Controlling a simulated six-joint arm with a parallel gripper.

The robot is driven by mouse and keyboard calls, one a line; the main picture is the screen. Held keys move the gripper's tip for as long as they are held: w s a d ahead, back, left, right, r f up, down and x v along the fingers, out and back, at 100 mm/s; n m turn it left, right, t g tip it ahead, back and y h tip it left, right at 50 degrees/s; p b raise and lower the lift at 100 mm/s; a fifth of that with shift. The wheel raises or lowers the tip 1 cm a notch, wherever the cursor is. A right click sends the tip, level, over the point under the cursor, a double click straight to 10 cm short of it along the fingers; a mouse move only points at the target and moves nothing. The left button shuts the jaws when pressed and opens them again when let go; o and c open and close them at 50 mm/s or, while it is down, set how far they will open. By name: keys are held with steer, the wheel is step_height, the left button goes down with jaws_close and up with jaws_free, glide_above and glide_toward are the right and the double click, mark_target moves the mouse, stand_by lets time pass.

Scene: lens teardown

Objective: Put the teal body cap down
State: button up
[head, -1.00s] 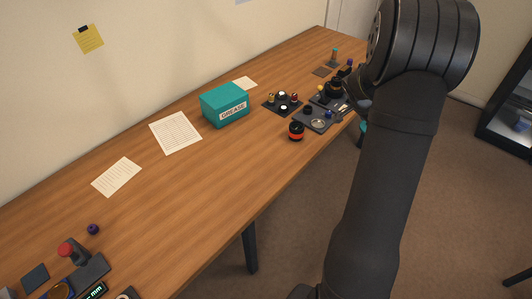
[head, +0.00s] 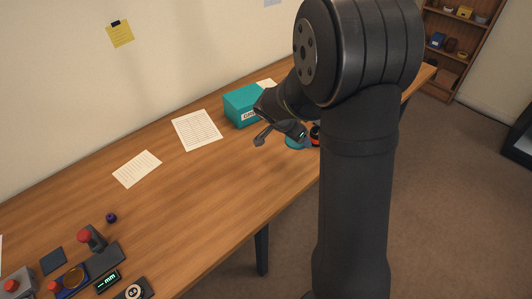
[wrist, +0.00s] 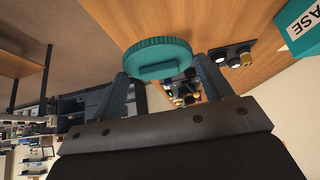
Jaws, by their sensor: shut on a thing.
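The teal body cap (wrist: 158,56) is a round disc with a ribbed rim and a raised bar across its face. In the wrist view it sits between the two fingers of my gripper (wrist: 165,75), which is shut on it. In the head view the cap (head: 294,143) shows as a small teal patch just below my gripper (head: 283,137), over the right part of the wooden table. My arm hides part of it. I cannot tell its exact height above the table.
A black and red round part (head: 315,133) is close on the right. Paper sheets (head: 197,130) lie left of the box. Bare wood (head: 200,190) is free at the table's middle. Tools and a small purple cap (head: 111,217) lie front left.

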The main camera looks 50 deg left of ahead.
glide_above(269, 153)
steer(key=s, duration=0.2)
step_height(269, 153, down, 6)
steer(key=shift+s+d+f, duration=0.1)
steer(key=shift+s+d, duration=0.05)
steer(key=shift+f, duration=2)
steer(key=shift+f, duration=0.1)
steer(key=o, duration=0.9)
steer(key=shift+o, duration=0.2)
steer(key=v, duration=1.2)
